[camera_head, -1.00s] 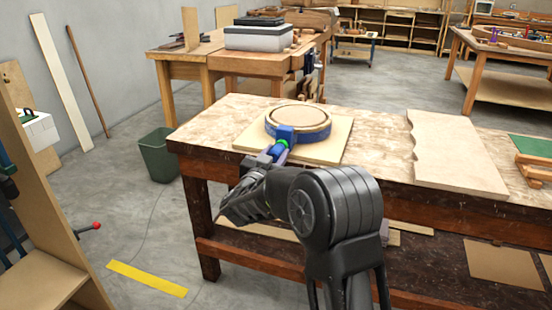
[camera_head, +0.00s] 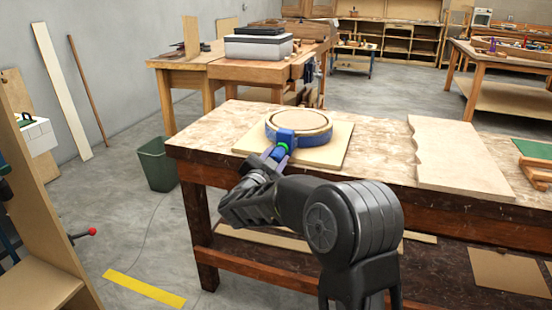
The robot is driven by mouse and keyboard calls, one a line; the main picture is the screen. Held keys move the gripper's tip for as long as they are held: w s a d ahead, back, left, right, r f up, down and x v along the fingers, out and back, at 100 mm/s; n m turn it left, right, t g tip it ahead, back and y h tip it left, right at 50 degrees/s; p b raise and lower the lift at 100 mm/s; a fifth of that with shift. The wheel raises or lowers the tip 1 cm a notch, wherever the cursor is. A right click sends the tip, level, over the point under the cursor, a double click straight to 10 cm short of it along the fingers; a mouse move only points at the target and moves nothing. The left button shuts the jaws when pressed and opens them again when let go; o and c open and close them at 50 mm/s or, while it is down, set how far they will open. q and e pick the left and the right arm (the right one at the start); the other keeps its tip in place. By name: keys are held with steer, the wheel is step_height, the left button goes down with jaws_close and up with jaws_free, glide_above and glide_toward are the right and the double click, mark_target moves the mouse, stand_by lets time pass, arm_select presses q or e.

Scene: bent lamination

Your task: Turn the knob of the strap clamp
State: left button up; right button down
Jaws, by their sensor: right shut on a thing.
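The strap clamp (camera_head: 328,139) is a blue band around a round, light wooden ring (camera_head: 299,118). It lies on a square board (camera_head: 335,154) near the left end of the workbench. Its blue block (camera_head: 286,138) faces me, with a green part and the blue knob below it. My right gripper (camera_head: 275,156) reaches in from the front and is shut on the knob, just off the board's front edge. The fingers and my wrist hide part of the knob. My left gripper is not in view.
The workbench top (camera_head: 385,160) is clear between the board and a wavy-edged wooden panel (camera_head: 452,160) to the right. A green bin (camera_head: 157,163) stands on the floor at left. A wooden rack (camera_head: 40,220) is at the near left.

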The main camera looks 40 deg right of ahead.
steer(key=c, duration=1)
jaws_free()
steer(key=shift+o, duration=0.2)
steer(key=v, duration=0.7)
steer(key=shift+s+a+p, duration=0.25)
steer(key=shift+a+p, duration=0.1)
steer(key=shift+p, duration=0.05)
